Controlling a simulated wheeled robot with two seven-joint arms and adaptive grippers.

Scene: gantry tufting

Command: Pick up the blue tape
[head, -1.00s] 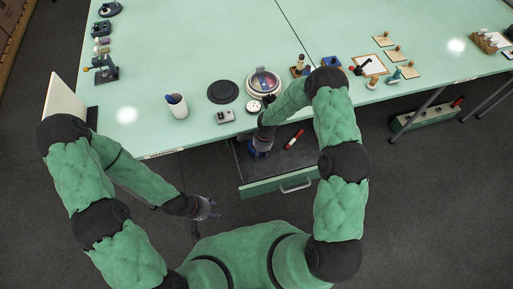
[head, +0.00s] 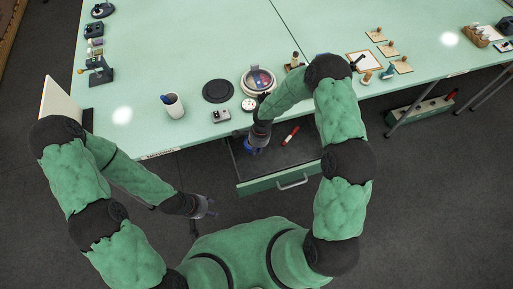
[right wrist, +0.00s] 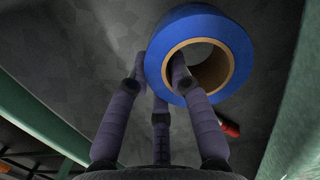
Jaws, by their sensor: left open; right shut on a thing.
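The blue tape (right wrist: 200,22) is a blue roll with a tan cardboard core. In the right wrist view one finger of my right gripper (right wrist: 160,75) reaches into its core and another lies against its outside at the left, so the gripper is shut on its wall. In the head view my right gripper (head: 256,146) is over the open drawer (head: 242,172), and only a bit of the tape (head: 249,148) shows. I cannot tell whether the tape touches the drawer floor. My left gripper (head: 208,206) is open and empty, in front of the table, left of the drawer.
A red marker (head: 290,136) lies in the drawer, right of the tape. The drawer front with its handle (head: 292,181) is nearest me. The green table (head: 190,60) holds a white cup (head: 173,106), a black disc (head: 217,91) and a round dish (head: 258,80) above the drawer.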

